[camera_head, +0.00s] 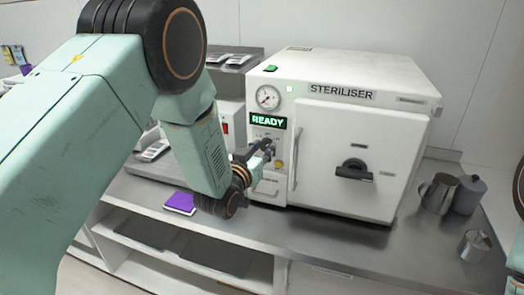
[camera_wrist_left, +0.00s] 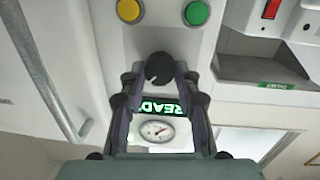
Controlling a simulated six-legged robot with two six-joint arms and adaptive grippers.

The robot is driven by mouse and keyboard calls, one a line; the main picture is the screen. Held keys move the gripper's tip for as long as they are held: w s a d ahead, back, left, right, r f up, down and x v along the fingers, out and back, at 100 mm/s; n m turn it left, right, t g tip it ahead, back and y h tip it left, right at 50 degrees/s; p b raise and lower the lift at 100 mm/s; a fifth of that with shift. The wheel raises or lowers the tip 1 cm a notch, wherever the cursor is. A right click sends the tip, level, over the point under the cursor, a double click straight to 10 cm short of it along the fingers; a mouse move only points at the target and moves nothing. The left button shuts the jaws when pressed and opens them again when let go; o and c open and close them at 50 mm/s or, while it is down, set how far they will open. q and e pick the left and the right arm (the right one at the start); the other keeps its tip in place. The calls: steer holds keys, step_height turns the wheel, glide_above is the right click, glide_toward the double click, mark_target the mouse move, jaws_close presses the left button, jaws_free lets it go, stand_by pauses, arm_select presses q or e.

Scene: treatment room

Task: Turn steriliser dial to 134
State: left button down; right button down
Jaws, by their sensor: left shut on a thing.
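The white steriliser (camera_head: 352,115) stands on the metal counter, with a round gauge and a green READY display (camera_head: 268,121) on its left front panel. My left gripper (camera_head: 264,147) is at the panel just below the display and covers most of the dial there. In the left wrist view the black dial knob (camera_wrist_left: 159,68) sits between the two fingertips, and my left gripper (camera_wrist_left: 160,80) is shut on it. The dial's number markings cannot be read. The display shows upside down beyond the dial in that view. My right gripper is not in view.
A black handle (camera_head: 354,169) is on the steriliser's door. Metal jugs (camera_head: 438,193) stand at the right of the counter. A purple pad (camera_head: 181,202) lies near the front edge. A yellow button (camera_wrist_left: 128,10) and a green button (camera_wrist_left: 196,13) are close to the dial.

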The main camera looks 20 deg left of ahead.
arm_select(q)
steer(key=shift+s+f+m, duration=0.1)
steer(key=shift+f+m, duration=0.15)
steer(key=shift+m, duration=0.55)
steer(key=c, duration=2.1)
jaws_free()
jaws_close()
steer(key=o, duration=0.8)
jaws_free()
steer(key=o, duration=0.3)
steer(key=shift+r, duration=0.2)
steer(key=shift+o, duration=0.2)
steer(key=s+a, duration=0.1)
steer(key=s, duration=1.1)
steer(key=shift+r, duration=0.45)
steer(key=shift+w, duration=0.1)
